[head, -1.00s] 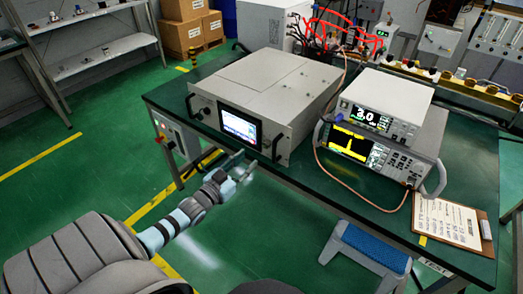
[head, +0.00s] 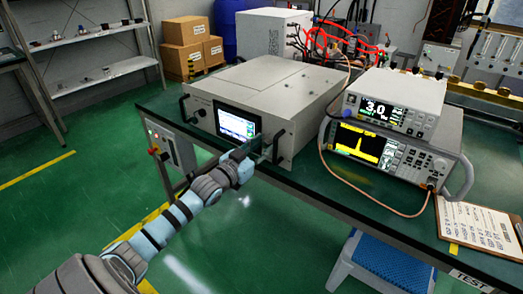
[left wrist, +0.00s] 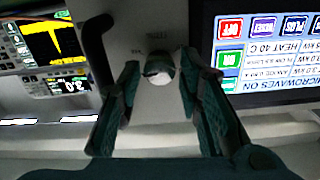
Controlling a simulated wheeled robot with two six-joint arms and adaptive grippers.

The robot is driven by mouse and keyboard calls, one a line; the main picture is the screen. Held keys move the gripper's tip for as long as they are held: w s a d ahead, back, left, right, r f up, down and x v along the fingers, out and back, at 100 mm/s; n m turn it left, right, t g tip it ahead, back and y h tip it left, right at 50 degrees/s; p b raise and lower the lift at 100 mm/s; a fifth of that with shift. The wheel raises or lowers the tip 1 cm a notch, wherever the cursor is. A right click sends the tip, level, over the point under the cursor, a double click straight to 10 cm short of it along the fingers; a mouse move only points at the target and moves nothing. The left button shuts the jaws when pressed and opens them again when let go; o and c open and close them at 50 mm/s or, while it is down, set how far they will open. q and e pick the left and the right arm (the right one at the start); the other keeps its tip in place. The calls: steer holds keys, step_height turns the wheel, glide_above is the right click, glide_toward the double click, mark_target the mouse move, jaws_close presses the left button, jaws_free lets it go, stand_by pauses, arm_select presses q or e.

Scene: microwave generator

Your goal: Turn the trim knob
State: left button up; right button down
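The trim knob (left wrist: 160,69), small and round with a pale end and dark body, stands out from the front panel of the grey generator (head: 266,82). My left gripper (head: 256,147) is at the panel, right of the lit screen, and hides the knob in the head view. In the left wrist view, which is upside down, my left gripper (left wrist: 160,72) is open. Its dark fingers lie one on each side of the knob, with a narrow gap visible on both sides. My right gripper is not in view.
The generator's touchscreen (head: 236,125) and a black handle (head: 279,146) flank the gripper closely. Two stacked instruments (head: 395,100) stand to the right on the green bench. A clipboard (head: 480,228) lies at the bench's right front. A blue stool (head: 392,266) stands below.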

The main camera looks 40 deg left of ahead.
arm_select(q)
steer(key=shift+c, duration=0.5)
jaws_close()
steer(key=shift+m, duration=0.6)
steer(key=shift+o, duration=0.5)
jaws_free()
step_height(320, 180, up, 10)
steer(key=shift+s, duration=0.1)
